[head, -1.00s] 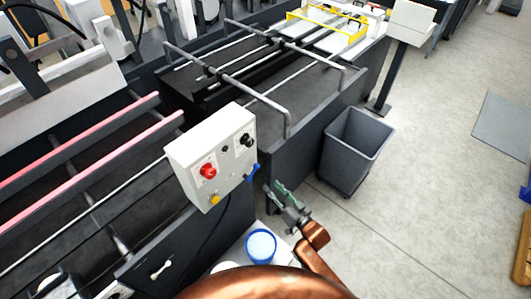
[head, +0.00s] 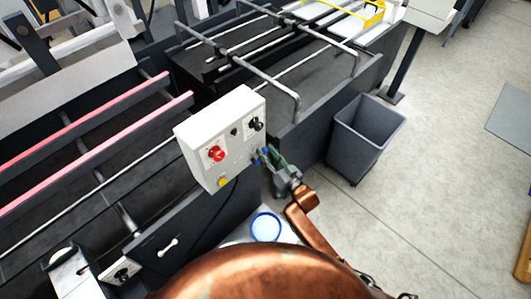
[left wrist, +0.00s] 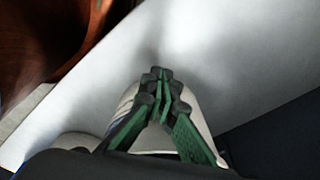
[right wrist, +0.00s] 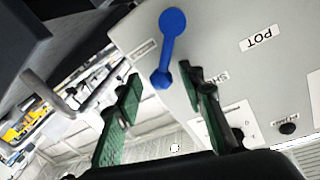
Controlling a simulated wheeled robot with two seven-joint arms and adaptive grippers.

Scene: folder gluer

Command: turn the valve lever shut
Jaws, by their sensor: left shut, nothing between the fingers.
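The blue valve lever (right wrist: 168,45) is on the face of the light grey control box (head: 225,115), beside a partly covered label. In the right wrist view its rounded end is at the top and its narrow arm runs down. My right gripper (right wrist: 165,95) is open, with one green-padded finger on each side of the lever's lower end; I cannot tell if either touches it. In the head view the right gripper (head: 275,160) is at the box's right edge and partly hides the lever. My left gripper (left wrist: 162,95) is shut and empty near a pale surface.
The box also carries a red knob (head: 216,153), a black knob (head: 256,124) and a yellow button (head: 222,182). A grey bin (head: 365,135) stands right of the machine. A blue-rimmed container (head: 265,228) is below the box. The floor at right is mostly clear.

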